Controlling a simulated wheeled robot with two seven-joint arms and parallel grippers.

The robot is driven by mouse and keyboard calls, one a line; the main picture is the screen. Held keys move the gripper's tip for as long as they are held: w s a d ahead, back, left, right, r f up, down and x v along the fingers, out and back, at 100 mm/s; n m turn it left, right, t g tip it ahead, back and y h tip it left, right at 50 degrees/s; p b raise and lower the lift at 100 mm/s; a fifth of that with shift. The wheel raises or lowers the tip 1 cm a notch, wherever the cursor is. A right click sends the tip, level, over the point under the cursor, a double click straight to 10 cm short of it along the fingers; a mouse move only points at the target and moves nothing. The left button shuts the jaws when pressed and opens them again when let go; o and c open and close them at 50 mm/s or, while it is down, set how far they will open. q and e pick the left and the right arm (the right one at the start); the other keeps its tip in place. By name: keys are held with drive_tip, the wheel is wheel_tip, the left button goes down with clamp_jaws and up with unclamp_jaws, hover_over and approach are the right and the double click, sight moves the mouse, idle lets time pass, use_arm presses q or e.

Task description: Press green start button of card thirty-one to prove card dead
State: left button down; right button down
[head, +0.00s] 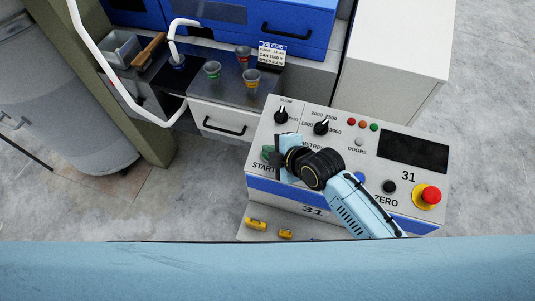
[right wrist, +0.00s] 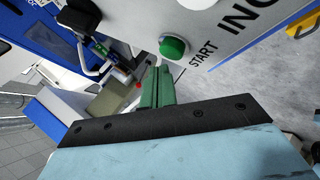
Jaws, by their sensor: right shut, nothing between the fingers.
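The control panel of card 31 (head: 410,155) carries a green start button, mostly hidden by my gripper in the head view. In the right wrist view the green start button (right wrist: 173,48) shows clear beside the START lettering. My right gripper (head: 269,154) is at the panel's left side, just above the START label. In the right wrist view its green fingers (right wrist: 157,72) are shut and empty. Their tips lie just below and left of the button in the picture, with a small visible gap; depth is hard to judge. My left gripper is not in view.
The panel also has a red emergency stop (head: 431,194), a black ZERO button (head: 389,187), two knobs, several small lamps and a dark display (head: 413,151). Left of it stands a bench (head: 222,115) with several cups and a white curved rail (head: 97,57).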

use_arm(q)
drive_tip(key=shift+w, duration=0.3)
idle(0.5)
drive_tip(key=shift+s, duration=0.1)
use_arm(e)
drive_tip(key=shift+f, duration=0.1)
idle(1.0)
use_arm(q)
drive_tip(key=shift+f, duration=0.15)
use_arm(e)
drive_tip(key=shift+w+f, duration=0.1)
drive_tip(key=shift+f, duration=0.2)
